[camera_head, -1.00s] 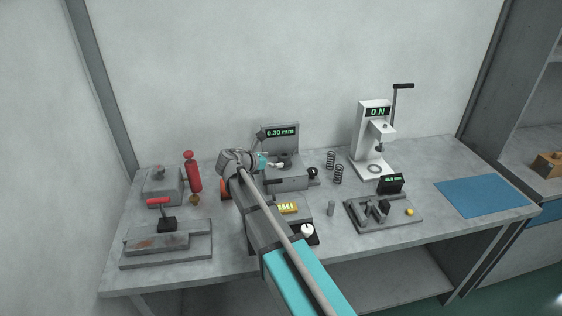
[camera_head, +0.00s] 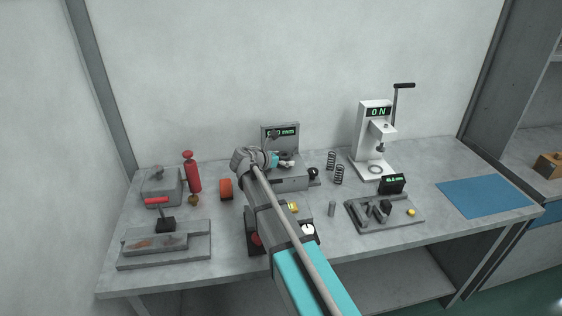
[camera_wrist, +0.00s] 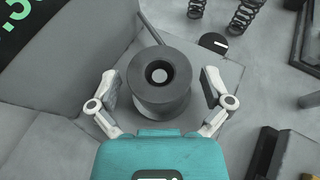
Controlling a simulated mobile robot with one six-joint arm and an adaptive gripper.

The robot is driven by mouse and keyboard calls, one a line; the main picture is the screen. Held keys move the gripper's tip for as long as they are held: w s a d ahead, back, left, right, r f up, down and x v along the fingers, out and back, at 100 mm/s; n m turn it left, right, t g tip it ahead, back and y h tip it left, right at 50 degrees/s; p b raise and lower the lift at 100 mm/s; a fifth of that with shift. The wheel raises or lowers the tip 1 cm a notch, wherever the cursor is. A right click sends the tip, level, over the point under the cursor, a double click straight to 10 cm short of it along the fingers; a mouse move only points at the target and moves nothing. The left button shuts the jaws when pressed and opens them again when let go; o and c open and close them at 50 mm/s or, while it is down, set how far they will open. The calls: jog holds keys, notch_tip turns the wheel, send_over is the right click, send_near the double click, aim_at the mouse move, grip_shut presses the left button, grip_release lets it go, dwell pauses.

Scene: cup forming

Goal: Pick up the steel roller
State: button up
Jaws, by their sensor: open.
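A dark grey, spool-shaped round piece with a bored centre (camera_wrist: 158,80), which looks like the steel roller, stands upright on the grey block of the gauge in the wrist view. My gripper (camera_wrist: 160,92) is open, with one finger on each side of it and visible gaps between. In the head view my gripper (camera_head: 284,161) is over the gauge block (camera_head: 290,184), and the wrist largely hides the piece. A small grey cylinder (camera_head: 332,208) stands on the table to the right.
The gauge's display panel (camera_head: 291,130) rises behind. A black knob (camera_head: 313,172), two springs (camera_head: 335,166) and a white press (camera_head: 371,140) are to the right. An orange-rimmed wheel (camera_head: 226,188) is left. A blue mat (camera_head: 487,196) lies bare at far right.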

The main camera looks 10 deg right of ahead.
dwell(0.3)
jog(key=c, duration=1.4)
jog(key=shift+o, duration=0.2)
jog(key=shift+r, duration=0.1)
notch_tip(320, 180, up, 3)
jog(key=p, duration=0.2)
jog(key=shift+f+p, duration=0.2)
jog(key=shift+p, duration=0.2)
jog(key=s+d+r+p, duration=0.1)
jog(key=s+r+p, duration=0.9)
jog(key=s, duration=0.4)
jog(key=shift+d, duration=0.15)
jog(key=shift+r, duration=0.1)
